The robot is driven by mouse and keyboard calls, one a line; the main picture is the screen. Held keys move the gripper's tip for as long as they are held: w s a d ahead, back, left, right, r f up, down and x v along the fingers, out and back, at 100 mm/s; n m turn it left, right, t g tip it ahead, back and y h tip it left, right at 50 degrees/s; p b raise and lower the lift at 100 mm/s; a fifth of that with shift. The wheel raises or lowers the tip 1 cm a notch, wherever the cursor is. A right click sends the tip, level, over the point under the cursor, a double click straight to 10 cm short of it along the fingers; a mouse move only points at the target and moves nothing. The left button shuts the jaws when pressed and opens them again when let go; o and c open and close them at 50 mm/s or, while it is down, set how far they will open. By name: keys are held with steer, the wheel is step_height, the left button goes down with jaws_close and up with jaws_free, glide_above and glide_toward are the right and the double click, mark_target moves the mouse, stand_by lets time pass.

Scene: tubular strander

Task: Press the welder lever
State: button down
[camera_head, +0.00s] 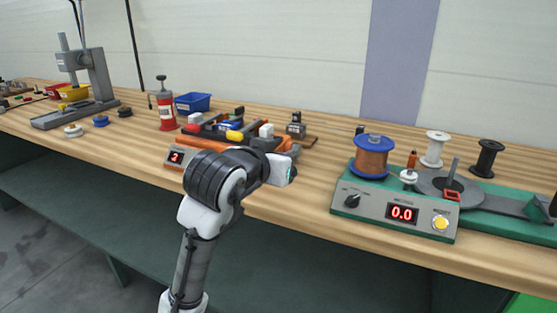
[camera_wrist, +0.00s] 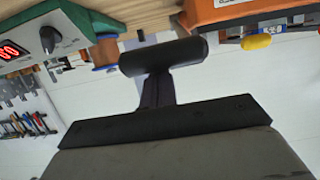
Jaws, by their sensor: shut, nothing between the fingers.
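The welder (camera_head: 186,141) is an orange unit with a red digit display on its front, at the middle of the bench. Its top carries a yellow handle (camera_head: 234,135) and red, blue and black parts. I cannot tell for sure which part is the lever. In the wrist view the welder's orange body (camera_wrist: 225,12) is at the upper right, with the yellow handle (camera_wrist: 257,42) below it. My gripper (camera_wrist: 162,62) is shut and empty, apart from the yellow handle. In the head view my wrist covers the welder's right front, and my fingers are hidden.
A green winding unit (camera_head: 372,205) with a copper spool (camera_head: 371,157) stands right of my arm; it shows at the wrist view's upper left. A red bottle (camera_head: 166,110), a blue bin (camera_head: 193,102) and a grey press stand (camera_head: 98,75) are to the left.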

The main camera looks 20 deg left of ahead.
steer(key=shift+f, duration=0.5)
steer(key=w+r+p, duration=0.3)
steer(key=r+p, duration=0.1)
steer(key=r+b+v, duration=0.1)
steer(key=v, duration=0.8)
steer(key=shift+s+r, duration=0.15)
steer(key=shift+r, duration=0.15)
steer(key=shift+d, duration=0.1)
stand_by(1.1)
